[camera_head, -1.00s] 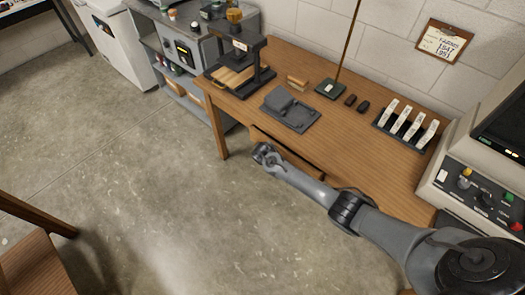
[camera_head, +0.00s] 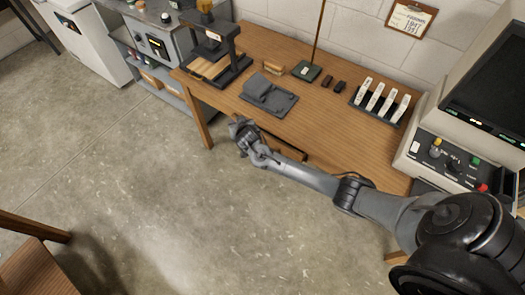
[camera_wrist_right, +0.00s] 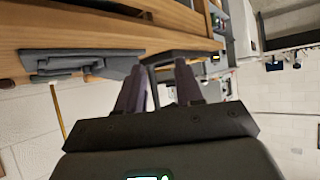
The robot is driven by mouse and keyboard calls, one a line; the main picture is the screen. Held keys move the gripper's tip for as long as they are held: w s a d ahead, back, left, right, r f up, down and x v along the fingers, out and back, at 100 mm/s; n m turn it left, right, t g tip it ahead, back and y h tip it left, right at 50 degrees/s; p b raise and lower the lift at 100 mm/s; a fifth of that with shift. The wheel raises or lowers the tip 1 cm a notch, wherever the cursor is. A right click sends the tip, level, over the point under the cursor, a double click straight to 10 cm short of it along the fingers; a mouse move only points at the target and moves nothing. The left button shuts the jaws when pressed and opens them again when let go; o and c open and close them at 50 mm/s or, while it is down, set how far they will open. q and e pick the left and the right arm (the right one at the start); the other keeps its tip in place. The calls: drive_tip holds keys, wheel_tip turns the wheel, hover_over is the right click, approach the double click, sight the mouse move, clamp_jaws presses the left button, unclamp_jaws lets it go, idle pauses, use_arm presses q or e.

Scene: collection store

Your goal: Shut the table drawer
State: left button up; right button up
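The wooden table (camera_head: 330,118) stands against the wall in the head view. Its drawer (camera_head: 293,149) shows as a wooden front edge jutting a little from the table's front, partly hidden behind my right arm. My right gripper (camera_head: 241,128) is just off the table's front edge, near the drawer's left end. In the right wrist view its two fingers (camera_wrist_right: 160,88) are apart with nothing held between them. I cannot tell whether it touches the drawer. My left gripper is not in view.
A black-framed press (camera_head: 218,66), a grey device (camera_head: 268,95) and a rack of white-labelled pieces (camera_head: 380,104) stand on the table. A console (camera_head: 450,160) is at the right. Open concrete floor (camera_head: 150,200) lies in front; a wooden seat (camera_head: 30,270) is lower left.

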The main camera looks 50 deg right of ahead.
wheel_tip(320, 180, up, 4)
drive_tip(key=w+m+t+h+b, duration=0.2)
drive_tip(key=m+t+b, duration=0.2)
drive_tip(key=m, duration=0.4)
drive_tip(key=s+f+m+g+h+b, duration=0.1)
drive_tip(key=s+f+m+h+b, duration=0.95)
drive_tip(key=m+b, duration=0.45)
drive_tip(key=s+a+f+g+b, duration=0.1)
drive_tip(key=s+a+f+b, duration=0.15)
drive_tip(key=f+b, duration=0.4)
drive_tip(key=s+a+f+g+b, duration=0.1)
drive_tip(key=s+f+g+b, duration=0.2)
drive_tip(key=f, duration=0.6)
drive_tip(key=w+d+r+t+b, duration=0.1)
drive_tip(key=w+d+b, duration=0.2)
drive_tip(key=d, duration=0.6)
drive_tip(key=shift+w+r+y+b, duration=0.35)
drive_tip(key=shift+w+y+b, duration=0.1)
drive_tip(key=shift+w, duration=0.7)
drive_tip(key=shift+d, duration=0.1)
drive_tip(key=shift+c, duration=0.4)
clamp_jaws()
